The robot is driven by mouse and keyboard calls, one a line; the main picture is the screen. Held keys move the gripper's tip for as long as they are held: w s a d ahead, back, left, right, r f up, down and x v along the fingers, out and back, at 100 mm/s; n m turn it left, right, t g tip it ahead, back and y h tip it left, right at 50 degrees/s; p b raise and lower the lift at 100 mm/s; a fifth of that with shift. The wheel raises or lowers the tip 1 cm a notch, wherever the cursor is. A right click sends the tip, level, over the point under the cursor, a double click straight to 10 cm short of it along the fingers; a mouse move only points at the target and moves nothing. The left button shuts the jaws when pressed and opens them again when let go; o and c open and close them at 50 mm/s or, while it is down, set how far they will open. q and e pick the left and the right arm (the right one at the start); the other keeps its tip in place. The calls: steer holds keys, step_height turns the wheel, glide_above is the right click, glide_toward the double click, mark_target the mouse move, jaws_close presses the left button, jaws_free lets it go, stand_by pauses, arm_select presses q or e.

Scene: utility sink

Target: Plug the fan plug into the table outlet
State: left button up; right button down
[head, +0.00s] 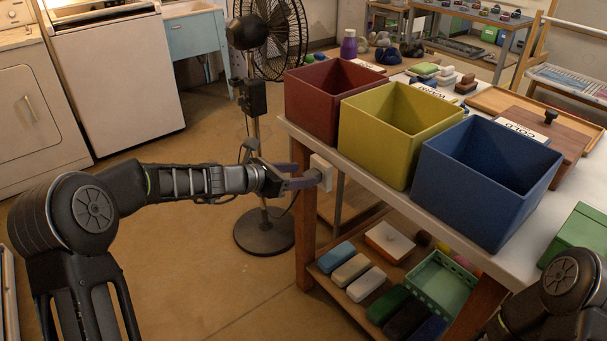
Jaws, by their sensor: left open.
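The black pedestal fan (276,36) stands on the floor behind the left corner of the table, on a round base (264,232). A dark cord hangs near its pole. The pale table outlet (322,173) is fixed at the table's left end, just below the top. My left gripper (308,174) is open, with its fingertips close to the outlet. I cannot tell whether they touch it. I cannot make out the fan plug; it may be hidden by the gripper. Of my right arm only a part shows at the bottom right, and its gripper is out of view.
Red (325,105), yellow (398,135) and blue (482,182) bins stand along the table's near side. The lower shelf (340,287) holds several colored items and a green basket (440,282). A white washer (115,80) stands at the left. The floor between is clear.

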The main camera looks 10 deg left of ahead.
arm_select(q)
steer(key=v, duration=0.6)
steer(key=shift+d, duration=0.1)
steer(key=shift+w, duration=0.1)
stand_by(0.5)
steer(key=s+f+m+g+y+p, duration=0.25)
steer(key=s+f+m, duration=0.45)
steer(key=f, duration=0.4)
steer(key=s+f+m+g+y+p, duration=0.1)
steer(key=s+f+m+g+y, duration=0.25)
steer(key=s+f+m, duration=0.55)
steer(key=s+d+f+m+g+p, duration=0.1)
steer(key=s+d+f+m+p, duration=0.1)
steer(key=s, duration=0.5)
steer(key=s+d+f+m+g+h+p, duration=0.1)
steer(key=s+d+f+m+p, duration=0.1)
steer(key=s+d, duration=0.4)
steer(key=s+d+f+m+g+p, duration=0.1)
steer(key=s+d+m+p, duration=0.3)
steer(key=s, duration=0.4)
steer(key=shift+s+d+f+m+g, duration=0.35)
steer(key=shift+d+f+m, duration=0.35)
steer(key=shift+m, duration=0.4)
